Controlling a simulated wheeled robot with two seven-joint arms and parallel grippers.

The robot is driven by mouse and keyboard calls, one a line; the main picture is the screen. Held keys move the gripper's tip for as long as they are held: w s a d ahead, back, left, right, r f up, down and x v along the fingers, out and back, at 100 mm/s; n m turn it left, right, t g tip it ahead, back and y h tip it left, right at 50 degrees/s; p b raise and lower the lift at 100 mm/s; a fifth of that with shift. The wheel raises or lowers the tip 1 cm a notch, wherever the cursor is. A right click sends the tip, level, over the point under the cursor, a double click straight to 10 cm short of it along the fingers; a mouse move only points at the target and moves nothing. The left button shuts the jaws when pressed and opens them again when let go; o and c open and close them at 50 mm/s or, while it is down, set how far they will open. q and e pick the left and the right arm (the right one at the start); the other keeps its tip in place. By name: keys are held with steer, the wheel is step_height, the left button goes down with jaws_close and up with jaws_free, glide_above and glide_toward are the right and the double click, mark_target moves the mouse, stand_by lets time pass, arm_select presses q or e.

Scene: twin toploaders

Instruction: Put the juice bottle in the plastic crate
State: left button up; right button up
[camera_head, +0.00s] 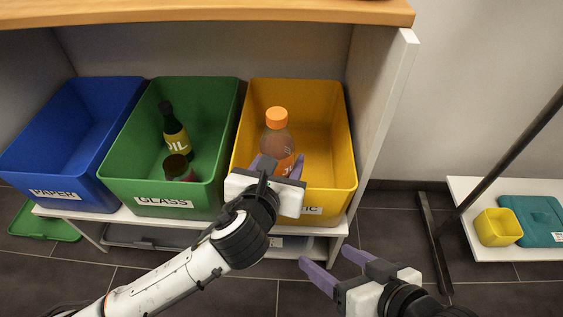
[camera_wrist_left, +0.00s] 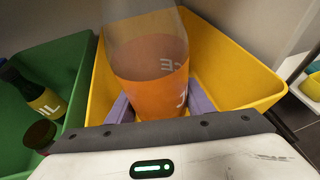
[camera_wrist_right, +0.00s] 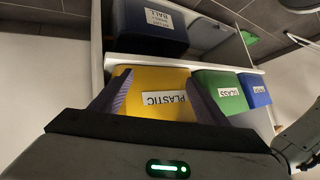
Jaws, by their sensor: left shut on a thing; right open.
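The juice bottle (camera_head: 278,138) has an orange cap, a clear upper body and an orange lower part. My left gripper (camera_head: 277,167) is shut on it and holds it upright over or inside the yellow plastic crate (camera_head: 338,174). In the left wrist view the bottle (camera_wrist_left: 150,65) stands between the purple fingers, with yellow crate walls (camera_wrist_left: 240,85) around it. Its base is hidden, so I cannot tell whether it touches the crate floor. My right gripper (camera_head: 332,260) is open and empty, in front of the shelf and below the crate. The crate's label (camera_wrist_right: 165,98) reads PLASTIC in the right wrist view.
A green GLASS crate (camera_head: 165,199) holds an oil bottle (camera_head: 175,133) and a dark jar (camera_head: 179,168). A blue PAPER crate (camera_head: 55,180) stands at left. A shelf side panel (camera_head: 385,110) borders the yellow crate. A low white table (camera_head: 490,250) holds a yellow container (camera_head: 498,227).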

mark_target(277, 153)
arm_select(q)
steer(key=shift+s+f, duration=0.1)
steer(key=shift+f, duration=0.65)
steer(key=o, duration=1)
steer(key=shift+s+f, duration=0.1)
steer(key=shift+f, duration=0.05)
arm_select(e)
steer(key=shift+s+d+f, duration=0.1)
steer(key=shift+d+f, duration=0.05)
steer(key=shift+f, duration=0.2)
arm_select(q)
steer(key=shift+r, duration=0.35)
steer(key=shift+s+a+r+p, duration=0.2)
steer(key=shift+s+r+p, duration=0.6)
steer(key=shift+s+r, duration=0.3)
steer(key=shift+p+v, duration=1.55)
steer(key=shift+v, duration=3.05)
arm_select(e)
steer(key=shift+s+d+f+g+h, duration=0.25)
steer(key=shift+d+f+h, duration=0.2)
steer(key=shift+d, duration=0.2)
steer(key=shift+s+d+f+g+h, duration=0.15)
steer(key=shift+d+f+g+h, duration=0.15)
steer(key=shift+d+h, duration=0.25)
arm_select(q)
steer(key=shift+a, duration=0.1)
